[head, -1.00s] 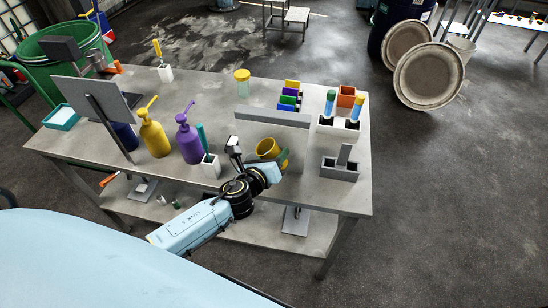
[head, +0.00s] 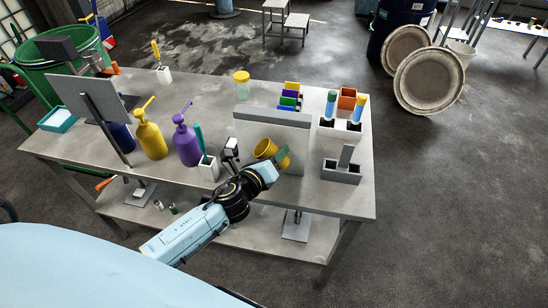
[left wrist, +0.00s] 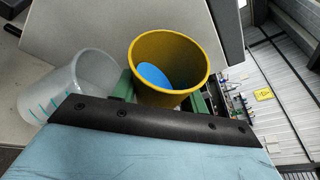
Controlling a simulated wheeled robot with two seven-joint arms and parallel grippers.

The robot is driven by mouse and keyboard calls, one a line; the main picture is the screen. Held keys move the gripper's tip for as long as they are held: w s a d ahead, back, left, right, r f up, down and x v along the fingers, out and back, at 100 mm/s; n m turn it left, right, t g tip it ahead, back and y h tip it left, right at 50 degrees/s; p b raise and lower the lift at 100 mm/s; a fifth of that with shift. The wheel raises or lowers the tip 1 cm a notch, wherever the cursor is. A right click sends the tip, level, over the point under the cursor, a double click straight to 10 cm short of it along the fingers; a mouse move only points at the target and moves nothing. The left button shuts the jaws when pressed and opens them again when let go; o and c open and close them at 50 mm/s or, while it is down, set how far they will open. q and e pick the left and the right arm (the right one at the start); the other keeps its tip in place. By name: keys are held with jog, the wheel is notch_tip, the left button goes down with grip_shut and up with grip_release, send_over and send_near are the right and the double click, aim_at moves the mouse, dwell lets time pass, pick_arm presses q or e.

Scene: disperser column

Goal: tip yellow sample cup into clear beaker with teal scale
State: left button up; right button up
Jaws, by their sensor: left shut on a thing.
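The yellow sample cup (head: 264,149) is tilted in the head view, its mouth toward the upper left. My left gripper (head: 279,157) is shut on it, with a green finger at its lower right side. In the left wrist view the yellow cup (left wrist: 148,50) sits between the green fingers of my left gripper (left wrist: 165,94), with something blue inside. The clear beaker with teal scale (left wrist: 88,68) stands just left of the cup there, apart from it in the picture. I cannot make out the beaker in the head view. My right gripper is not in view.
A pale panel with a grey top bar (head: 272,117) stands behind the cup. A white holder (head: 208,171), purple pump bottle (head: 187,146) and yellow pump bottle (head: 151,140) stand to the left. A grey block holder (head: 341,172) is to the right. The table's front right corner is bare.

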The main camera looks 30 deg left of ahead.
aim_at(262, 156)
pick_arm(q)
jog(key=shift+s+a+f+n+t+h+b, duration=0.1)
jog(key=shift+s+a+n+t+h+b, duration=0.1)
jog(key=shift+n+b, duration=0.55)
jog(key=shift+s+a+f+n+t+h+b, duration=0.1)
jog(key=shift+s+n+t+b, duration=0.1)
jog(key=shift+n+b, duration=0.55)
jog(key=shift+w+a+r+n+t+b, duration=0.15)
jog(key=shift+r+n+t+b, duration=0.25)
jog(key=shift+r+n+b, duration=0.25)
jog(key=shift+a+r+n+t+b, duration=0.15)
jog(key=shift+r+n+t+b, duration=0.2)
jog(key=shift+r+n+b, duration=0.45)
jog(key=shift+a+r+n+t+b, duration=0.1)
jog(key=shift+r+n+t+b, duration=0.2)
jog(key=shift+n, duration=0.75)
jog(key=shift+a+r+n+t+b, duration=0.2)
jog(key=shift+r+n+t+b, duration=0.15)
jog(key=shift+n, duration=0.4)
jog(key=shift+a+r+n+t+b, duration=0.25)
jog(key=shift+r+n+t, duration=0.1)
jog(key=shift+n, duration=0.4)
jog(key=shift+s, duration=0.2)
